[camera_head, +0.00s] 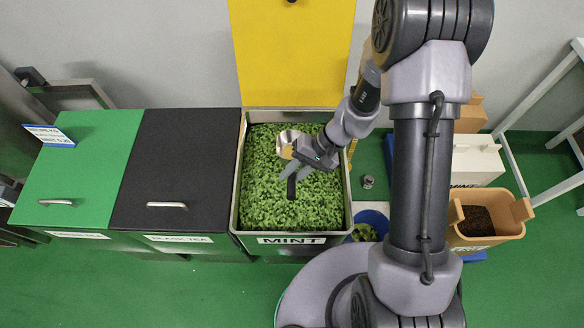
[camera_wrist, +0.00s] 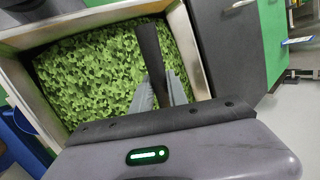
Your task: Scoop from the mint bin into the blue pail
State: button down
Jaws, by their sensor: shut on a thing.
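The mint bin (camera_head: 292,240) stands open, full of green leaves, with its MINT label on the front. My gripper (camera_head: 289,180) is over the leaves, shut on the black handle of a scoop (camera_head: 287,143). The scoop's round metal bowl shows behind my gripper, at the leaves or just above them; I cannot tell which, nor what it holds. In the wrist view the dark handle (camera_wrist: 149,48) stands between the grey fingers (camera_wrist: 160,92). The blue pail (camera_head: 377,217) is on the right of the bin, partly hidden by my arm, with some green leaves inside.
The raised yellow lid (camera_head: 290,50) stands behind the bin. A closed black bin (camera_head: 175,165) and a closed green bin (camera_head: 80,165) stand to the left. A tan tub (camera_head: 512,218) with dark contents and a white MINT box (camera_head: 478,158) are at right. Green floor is clear in front.

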notch_tip(320, 180, down, 13)
jog(key=b, duration=0.8)
jog(key=shift+r, duration=0.15)
